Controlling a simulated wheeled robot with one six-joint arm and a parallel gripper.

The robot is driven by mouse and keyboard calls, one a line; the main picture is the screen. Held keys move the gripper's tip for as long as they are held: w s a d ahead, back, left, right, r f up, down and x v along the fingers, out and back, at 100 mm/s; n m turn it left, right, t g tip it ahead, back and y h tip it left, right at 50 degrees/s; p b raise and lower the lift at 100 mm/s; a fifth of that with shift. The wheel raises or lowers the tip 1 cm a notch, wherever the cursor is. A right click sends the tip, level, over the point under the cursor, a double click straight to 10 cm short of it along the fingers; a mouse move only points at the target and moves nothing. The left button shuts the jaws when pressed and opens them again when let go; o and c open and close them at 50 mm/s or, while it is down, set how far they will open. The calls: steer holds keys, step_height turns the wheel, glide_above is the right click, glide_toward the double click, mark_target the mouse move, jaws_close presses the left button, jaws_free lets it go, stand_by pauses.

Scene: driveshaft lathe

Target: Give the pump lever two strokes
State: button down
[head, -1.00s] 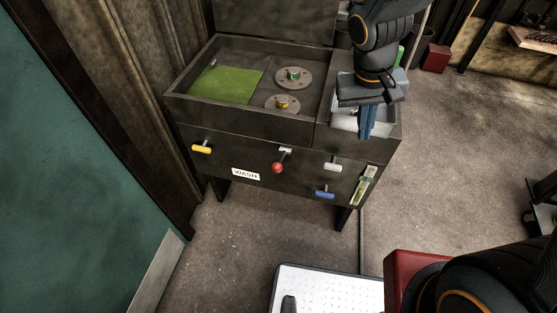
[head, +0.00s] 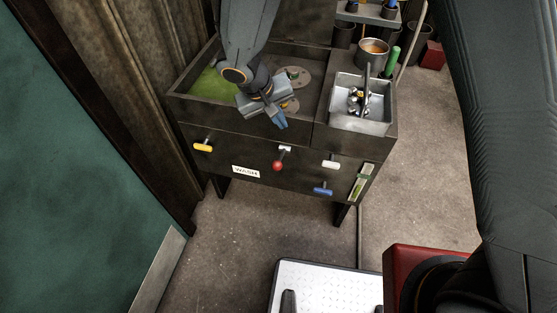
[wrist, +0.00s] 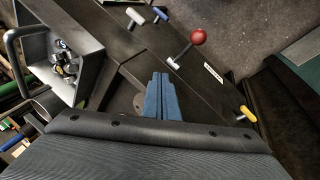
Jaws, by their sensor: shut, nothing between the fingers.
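The lever with a red ball knob (head: 278,165) sticks out from the front of the dark wash cabinet (head: 240,148); I take it for the pump lever. It also shows in the wrist view, the red knob (wrist: 198,37) above and right of my fingertips. My gripper (head: 280,122) is shut and empty, with blue fingers pointing down. In the head view it is over the front rim of the basin, above the lever and apart from it. In the wrist view the closed fingers (wrist: 160,80) touch no lever.
A metal tray (head: 345,124) holding metal parts is at the right, with a pot (head: 373,55) behind. The floor in front is clear near the cabinet.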

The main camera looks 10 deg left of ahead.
steer(key=s+f+b, duration=0.1)
steer(key=f, duration=0.1)
steer(key=s+f+b, duration=0.1)
steer(key=f+b, duration=0.2)
steer(key=f, duration=0.1)
steer(key=shift+s+a+f, duration=0.15)
steer(key=shift+s+f, duration=0.05)
steer(key=shift+s, duration=0.2)
steer(key=shift+s+f+b, duration=0.45)
steer(key=shift+f+b, duration=0.25)
steer(key=shift+b, duration=0.3)
